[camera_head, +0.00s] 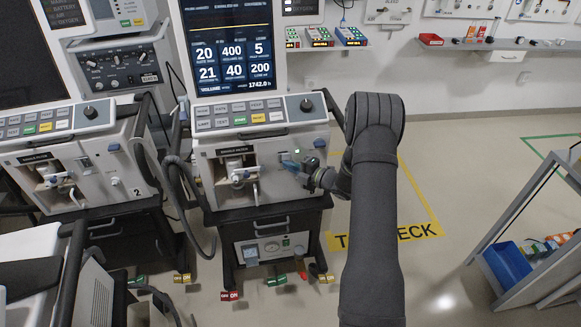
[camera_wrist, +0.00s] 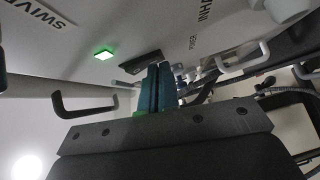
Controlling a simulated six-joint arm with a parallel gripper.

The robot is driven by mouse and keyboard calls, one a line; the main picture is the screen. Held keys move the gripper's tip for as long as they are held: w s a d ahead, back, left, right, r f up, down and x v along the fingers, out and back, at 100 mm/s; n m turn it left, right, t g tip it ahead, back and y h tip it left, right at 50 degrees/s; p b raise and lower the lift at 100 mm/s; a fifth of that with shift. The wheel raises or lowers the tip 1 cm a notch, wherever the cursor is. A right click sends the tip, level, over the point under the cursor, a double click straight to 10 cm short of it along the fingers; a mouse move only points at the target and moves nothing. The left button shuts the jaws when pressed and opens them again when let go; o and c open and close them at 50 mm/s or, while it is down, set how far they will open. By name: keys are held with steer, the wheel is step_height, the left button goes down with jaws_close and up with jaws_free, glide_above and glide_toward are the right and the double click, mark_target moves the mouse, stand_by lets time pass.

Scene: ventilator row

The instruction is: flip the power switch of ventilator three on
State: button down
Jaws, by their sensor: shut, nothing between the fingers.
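The ventilator (camera_head: 262,160) in the middle has a lit screen (camera_head: 228,50) showing numbers. Its own number is not visible; the unit to its left is marked 2. A small green light (camera_head: 297,152) glows on its front, and also shows in the wrist view (camera_wrist: 104,54). A dark rectangular fitting that looks like the power switch (camera_wrist: 140,62) is beside that light; its position cannot be read. My gripper (camera_head: 289,162) is at the front right of this ventilator. Its teal fingers (camera_wrist: 160,85) are shut and empty, close to the dark fitting; contact cannot be told.
Ventilator 2 (camera_head: 75,165) stands to the left with a dark screen. Hoses (camera_head: 180,185) hang between the two units. A grey rack with a blue bin (camera_head: 508,262) stands at the right. The floor right of my arm is open, with yellow tape (camera_head: 418,188).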

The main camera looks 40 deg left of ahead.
steer(key=s+d+f, duration=0.1)
steer(key=d, duration=1.2)
steer(key=shift+s+f, duration=0.15)
steer(key=shift+s, duration=0.25)
steer(key=shift+a, duration=0.15)
steer(key=a, duration=0.8)
steer(key=d+r, duration=0.2)
steer(key=d, duration=0.4)
steer(key=shift+s+r, duration=0.25)
steer(key=shift+r, duration=0.05)
